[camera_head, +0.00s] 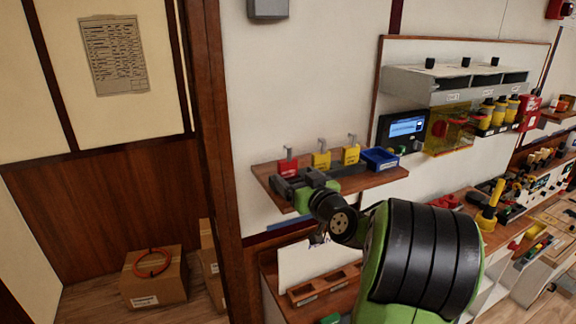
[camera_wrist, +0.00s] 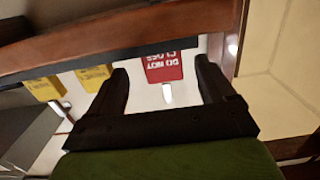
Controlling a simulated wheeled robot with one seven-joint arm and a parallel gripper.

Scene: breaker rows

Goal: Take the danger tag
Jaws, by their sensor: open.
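The red danger tag (camera_head: 287,167) stands at the left end of a small wooden wall shelf, below a grey hook-like piece. In the wrist view the red tag (camera_wrist: 164,67) shows upside down, with white "DO NOT CLOSE" lettering and a pale piece at its edge. My gripper (camera_head: 290,187) is at the shelf's left end, close to the tag. In the wrist view my gripper (camera_wrist: 162,72) is open, with the tag seen between its two dark fingers. I cannot tell how much depth separates the fingertips from the tag. Nothing is held.
Two yellow tags (camera_head: 321,159) (camera_head: 351,155) stand beside the red one on the shelf (camera_head: 375,179), then a blue bin (camera_head: 380,159). A wooden post (camera_head: 215,150) rises to the left. A grey panel with breakers and a display (camera_head: 402,128) lies to the right.

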